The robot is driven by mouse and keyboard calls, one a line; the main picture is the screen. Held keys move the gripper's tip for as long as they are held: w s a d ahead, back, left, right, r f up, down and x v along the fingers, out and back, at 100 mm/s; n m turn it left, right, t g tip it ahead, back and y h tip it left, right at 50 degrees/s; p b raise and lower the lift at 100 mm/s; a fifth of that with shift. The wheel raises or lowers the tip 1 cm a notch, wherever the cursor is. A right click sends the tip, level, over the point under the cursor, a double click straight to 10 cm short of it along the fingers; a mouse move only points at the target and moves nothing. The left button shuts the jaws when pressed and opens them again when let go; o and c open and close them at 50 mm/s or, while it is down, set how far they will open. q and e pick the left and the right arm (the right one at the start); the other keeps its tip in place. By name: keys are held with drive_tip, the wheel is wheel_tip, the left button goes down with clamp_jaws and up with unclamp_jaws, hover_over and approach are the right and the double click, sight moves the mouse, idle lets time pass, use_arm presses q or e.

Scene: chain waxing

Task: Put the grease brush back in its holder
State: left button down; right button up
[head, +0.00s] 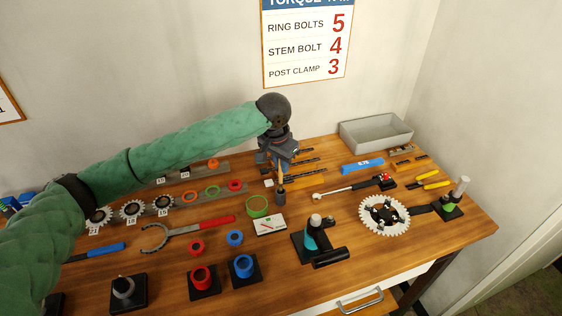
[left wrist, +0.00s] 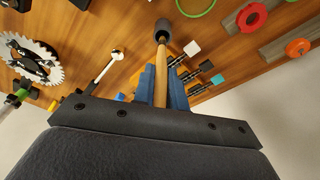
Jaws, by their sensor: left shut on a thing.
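My left gripper (head: 278,156) points down over the middle back of the table, shut on the grease brush (head: 281,172). The brush's light wooden handle (left wrist: 161,78) stands between the blue fingers in the left wrist view. Its lower end meets a small dark cylindrical cup (head: 281,198), which looks like the holder. The cup also shows in the left wrist view (left wrist: 164,28). The brush is about upright; I cannot tell how deep its end sits in the cup. The bristles are hidden. My right gripper is not in view.
A green ring (head: 258,206) and a white card (head: 270,225) lie close to the cup. A torque wrench (head: 345,189) lies to its right and dark tools lie behind it. A grey bin (head: 375,133) stands at the back right. A chainring (head: 384,215) sits at right.

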sight(281, 186)
use_arm(q)
drive_tip(key=shift+f, duration=0.25)
idle(0.4)
drive_tip(key=shift+f, duration=1.05)
drive_tip(key=shift+f, duration=0.1)
drive_tip(key=shift+f, duration=1.05)
drive_tip(key=c, duration=1.3)
unclamp_jaws()
drive_tip(key=shift+c, duration=0.2)
